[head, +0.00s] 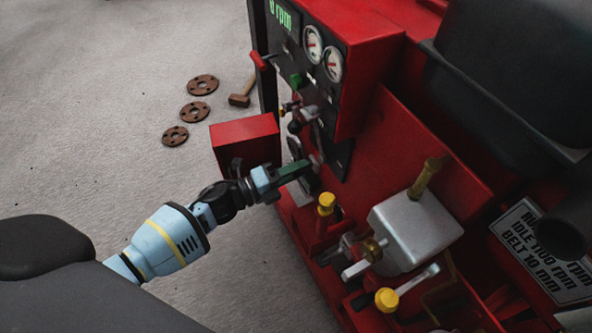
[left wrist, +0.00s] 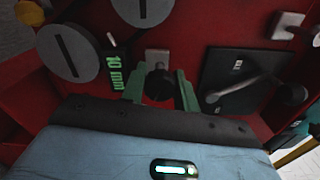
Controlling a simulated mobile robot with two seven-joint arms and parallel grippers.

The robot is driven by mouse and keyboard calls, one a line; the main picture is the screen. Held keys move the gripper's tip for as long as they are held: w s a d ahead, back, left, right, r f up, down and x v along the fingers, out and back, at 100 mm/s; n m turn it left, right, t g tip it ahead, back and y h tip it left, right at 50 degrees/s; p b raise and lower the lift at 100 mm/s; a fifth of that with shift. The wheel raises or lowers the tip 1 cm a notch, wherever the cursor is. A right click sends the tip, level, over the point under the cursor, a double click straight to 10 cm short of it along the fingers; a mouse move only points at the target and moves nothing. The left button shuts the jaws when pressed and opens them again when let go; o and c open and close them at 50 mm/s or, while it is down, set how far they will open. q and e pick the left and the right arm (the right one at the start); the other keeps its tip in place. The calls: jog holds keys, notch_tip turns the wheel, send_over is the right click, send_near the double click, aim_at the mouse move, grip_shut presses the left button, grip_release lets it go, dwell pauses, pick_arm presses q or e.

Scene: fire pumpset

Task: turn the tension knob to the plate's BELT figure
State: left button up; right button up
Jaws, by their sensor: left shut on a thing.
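My left gripper (head: 297,168) reaches in from the left to the red pumpset's side. In the left wrist view its green fingers (left wrist: 161,90) stand on both sides of a dark round knob (left wrist: 158,84) and are shut on it. A small display (left wrist: 117,72) beside the knob reads 10 mm in green. The plate (head: 545,252) at the right in the head view is partly cut off; its lines include IDLE 1100 rpm and BELT 10 mm. The knob is hidden behind the fingers in the head view. My right gripper is not in view.
A control panel with two gauges (head: 322,54) and a green rpm display (head: 281,14) is above the gripper. A red box (head: 245,143) is beside it. Yellow-topped handles (head: 326,203) stand below. Rusty flanges (head: 194,112) and a mallet (head: 241,97) lie on the floor.

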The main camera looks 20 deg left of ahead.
pick_arm(q)
jog(key=shift+f+m, duration=0.1)
jog(key=shift+m, duration=0.8)
jog(key=shift+b, duration=0.3)
jog(key=o, duration=1)
jog(key=shift+c, duration=0.2)
jog(key=shift+s+a, duration=0.1)
jog(key=p+v, duration=0.2)
jog(key=v, duration=0.5)
jog(key=shift+s+a, duration=0.2)
jog(key=shift+s, duration=0.05)
